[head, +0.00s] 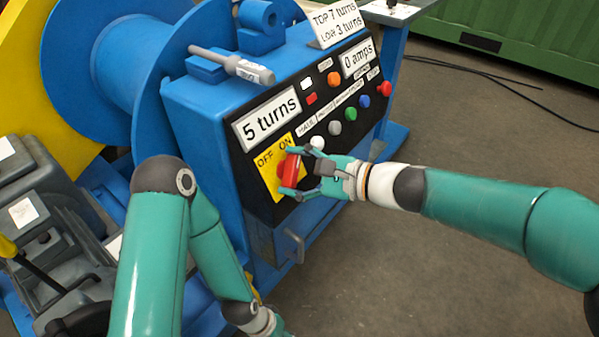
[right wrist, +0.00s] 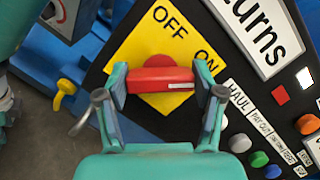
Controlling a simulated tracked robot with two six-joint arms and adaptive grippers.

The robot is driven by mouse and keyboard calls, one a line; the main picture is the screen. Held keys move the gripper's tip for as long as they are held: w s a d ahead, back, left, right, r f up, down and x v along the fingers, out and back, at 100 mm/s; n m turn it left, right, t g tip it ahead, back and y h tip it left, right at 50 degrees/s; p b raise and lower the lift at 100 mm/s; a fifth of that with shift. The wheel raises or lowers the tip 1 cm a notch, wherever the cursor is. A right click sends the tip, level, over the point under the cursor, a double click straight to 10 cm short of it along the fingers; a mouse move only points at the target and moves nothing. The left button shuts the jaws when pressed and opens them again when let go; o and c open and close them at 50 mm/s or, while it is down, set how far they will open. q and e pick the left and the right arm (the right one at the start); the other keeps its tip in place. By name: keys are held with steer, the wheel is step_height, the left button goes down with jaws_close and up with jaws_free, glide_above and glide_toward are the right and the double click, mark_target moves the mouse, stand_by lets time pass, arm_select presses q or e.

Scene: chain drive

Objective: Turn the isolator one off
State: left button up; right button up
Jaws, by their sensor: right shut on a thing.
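The isolator is a red handle (head: 290,172) on a yellow plate (head: 268,178) marked OFF and ON, at the lower left of the black panel. In the right wrist view the red handle (right wrist: 160,80) lies across the yellow plate (right wrist: 133,50), its white-marked end on the side of the ON label. My right gripper (head: 292,174) is shut on the handle, one finger at each end, as the right wrist view (right wrist: 161,88) also shows. My left gripper (head: 272,325) is low at the bottom edge, partly cut off; its fingers do not show clearly.
The black panel also has a "5 turns" display (head: 266,115), a "0 amps" display (head: 358,58) and several coloured buttons, including a green one (head: 335,128). A grey-handled lever (head: 232,65) lies above. A blue drum (head: 125,70) stands left. Floor at right is clear except for black cable.

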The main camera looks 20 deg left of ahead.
steer(key=shift+s+d+f, duration=0.1)
steer(key=shift+d+f, duration=0.1)
steer(key=shift+d, duration=0.3)
steer(key=shift+c, duration=0.6)
steer(key=shift+s+a, duration=0.15)
steer(key=shift+a, duration=0.25)
steer(key=shift+a+f+n+g, duration=0.1)
steer(key=shift+a+n+g, duration=0.1)
steer(key=shift+n+g, duration=0.15)
steer(key=n+b, duration=0.1)
steer(key=n, duration=0.1)
steer(key=n+b, duration=0.1)
steer(key=shift+s+f+n+g+h, duration=0.15)
steer(key=shift+n+g+h, duration=0.1)
steer(key=shift+n+h, duration=0.15)
steer(key=n+b, duration=0.1)
steer(key=n, duration=0.3)
steer(key=shift+n+h+b, duration=0.25)
steer(key=shift+h+b, duration=0.15)
steer(key=n+h+b, duration=0.1)
steer(key=n, duration=0.4)
steer(key=shift+g+b, duration=0.3)
steer(key=shift+b, duration=0.1)
steer(key=shift+n+h+b, duration=0.6)
steer(key=shift+n, duration=1.4)
